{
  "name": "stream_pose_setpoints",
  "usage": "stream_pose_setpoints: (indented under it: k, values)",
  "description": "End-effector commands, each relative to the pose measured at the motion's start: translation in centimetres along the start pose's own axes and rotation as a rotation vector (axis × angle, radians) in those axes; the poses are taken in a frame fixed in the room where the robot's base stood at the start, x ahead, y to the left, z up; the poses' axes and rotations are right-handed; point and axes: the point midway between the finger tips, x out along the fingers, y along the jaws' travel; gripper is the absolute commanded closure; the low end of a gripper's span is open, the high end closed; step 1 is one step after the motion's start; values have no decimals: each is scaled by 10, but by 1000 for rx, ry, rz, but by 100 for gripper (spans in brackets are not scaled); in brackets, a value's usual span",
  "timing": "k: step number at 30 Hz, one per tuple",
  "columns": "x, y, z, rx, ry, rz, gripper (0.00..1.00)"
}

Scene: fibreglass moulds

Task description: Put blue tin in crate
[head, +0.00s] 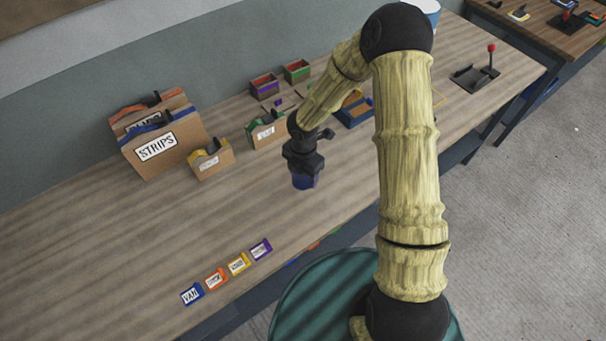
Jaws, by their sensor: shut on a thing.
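A low blue crate-like box (355,122) with brown inside stands behind and to the right, partly hidden by my arm. I cannot tell whether it is the task's crate.
Cardboard boxes, one labelled STRIPS (157,147), stand at the left. Smaller boxes (211,163) stand beside them. Purple (264,86) and green (297,71) boxes are at the back. Several coloured labels (238,263) lie along the front edge. A red-knobbed lever (491,60) is far right.

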Motion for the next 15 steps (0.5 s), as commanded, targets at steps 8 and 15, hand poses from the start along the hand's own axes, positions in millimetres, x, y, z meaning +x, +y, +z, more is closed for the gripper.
stream_pose_setpoints:
  k: [8, 15]
  values:
    - [0, 0, 0, 0, -1, 1, 72]
    - [1, -3, 6, 99, -1, 0, 72]
